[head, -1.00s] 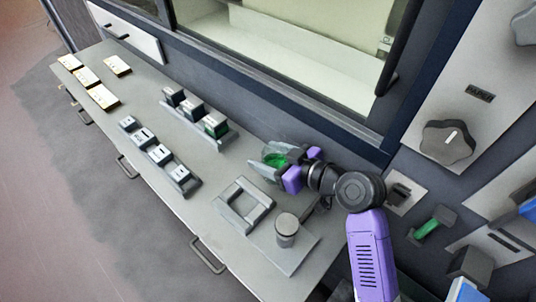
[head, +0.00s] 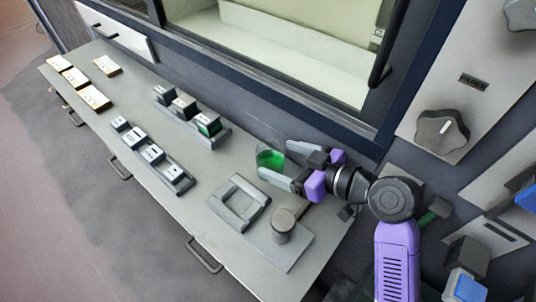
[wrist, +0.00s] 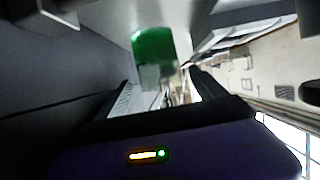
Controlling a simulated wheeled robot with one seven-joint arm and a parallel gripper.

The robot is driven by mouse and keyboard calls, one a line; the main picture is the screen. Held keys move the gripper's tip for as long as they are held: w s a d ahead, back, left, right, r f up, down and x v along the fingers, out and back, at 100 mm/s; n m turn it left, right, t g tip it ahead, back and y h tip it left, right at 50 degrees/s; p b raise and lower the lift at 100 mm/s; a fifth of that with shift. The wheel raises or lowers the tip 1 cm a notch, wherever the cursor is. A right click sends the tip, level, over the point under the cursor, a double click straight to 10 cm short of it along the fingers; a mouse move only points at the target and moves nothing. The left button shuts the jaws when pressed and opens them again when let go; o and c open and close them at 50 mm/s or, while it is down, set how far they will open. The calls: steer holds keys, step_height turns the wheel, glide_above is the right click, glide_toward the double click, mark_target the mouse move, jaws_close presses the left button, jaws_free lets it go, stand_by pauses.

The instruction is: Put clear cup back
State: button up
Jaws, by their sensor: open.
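The clear cup (head: 268,160) with green contents stands upright on the grey bench, near the wall below the window. It also shows in the wrist view (wrist: 152,46), blurred, just past the fingertips. My gripper (head: 279,160) is open at the cup's right side. The lower finger's tip overlaps the cup's base in the head view; I cannot tell whether it touches. In the wrist view the fingers (wrist: 165,82) are apart with nothing clamped between them.
A square grey frame (head: 220,207) and a plate with a grey cylinder (head: 283,225) lie in front of my gripper. Racks of small labelled blocks (head: 207,127) (head: 152,154) stand to the left. Yellowish cards (head: 75,78) lie at the far left. A dark wall bounds the back.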

steer(key=shift+v, duration=2.6)
